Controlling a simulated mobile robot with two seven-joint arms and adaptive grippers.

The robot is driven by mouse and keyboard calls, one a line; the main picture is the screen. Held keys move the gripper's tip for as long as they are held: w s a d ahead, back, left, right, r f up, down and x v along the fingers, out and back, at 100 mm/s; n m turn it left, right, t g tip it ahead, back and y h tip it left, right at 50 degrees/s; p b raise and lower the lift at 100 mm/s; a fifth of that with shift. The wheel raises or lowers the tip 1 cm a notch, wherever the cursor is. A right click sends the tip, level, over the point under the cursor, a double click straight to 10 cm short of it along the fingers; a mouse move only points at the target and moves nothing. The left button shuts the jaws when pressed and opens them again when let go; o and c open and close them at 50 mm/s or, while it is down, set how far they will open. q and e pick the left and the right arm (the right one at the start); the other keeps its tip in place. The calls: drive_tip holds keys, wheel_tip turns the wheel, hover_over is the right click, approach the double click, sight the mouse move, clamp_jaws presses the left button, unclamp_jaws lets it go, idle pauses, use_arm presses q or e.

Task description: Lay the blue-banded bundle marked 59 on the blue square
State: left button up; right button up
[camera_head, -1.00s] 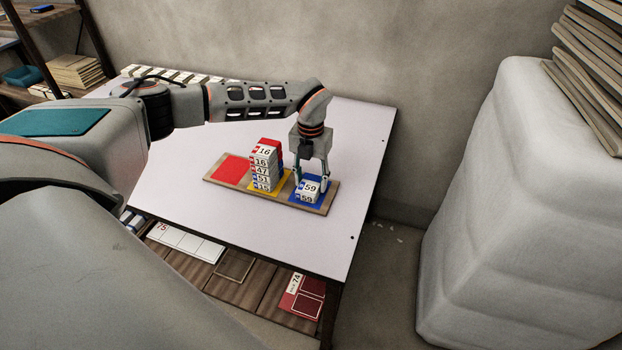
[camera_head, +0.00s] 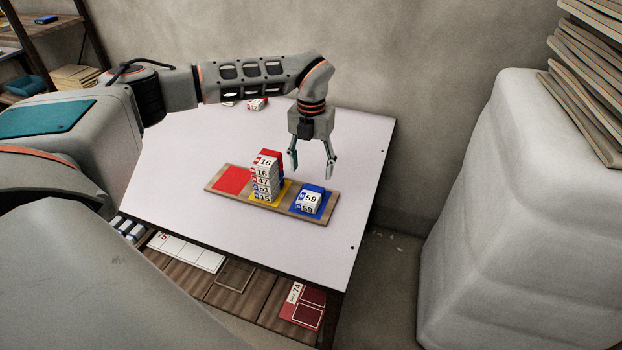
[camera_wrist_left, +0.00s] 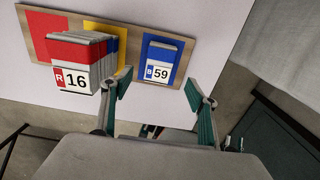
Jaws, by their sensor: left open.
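The blue-banded bundle marked 59 (camera_head: 309,199) lies on the blue square (camera_head: 323,208) at the right end of the wooden board (camera_head: 268,205). It also shows in the left wrist view (camera_wrist_left: 160,66), with blue showing around it. My left gripper (camera_head: 311,174) is open and empty, above and a little behind the bundle in the head view, apart from it. Its two fingers (camera_wrist_left: 158,88) also show spread in the left wrist view.
A tall stack of bundles with 16 on top (camera_head: 267,172) stands on the yellow square (camera_head: 285,190), left of the bundle. The red square (camera_head: 232,179) is bare. Another small bundle (camera_head: 257,104) lies at the table's back. The white table (camera_head: 180,190) is clear in front.

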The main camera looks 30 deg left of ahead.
use_arm(q)
wheel_tip(320, 180, up, 3)
drive_tip(key=shift+r, duration=0.1)
idle(0.6)
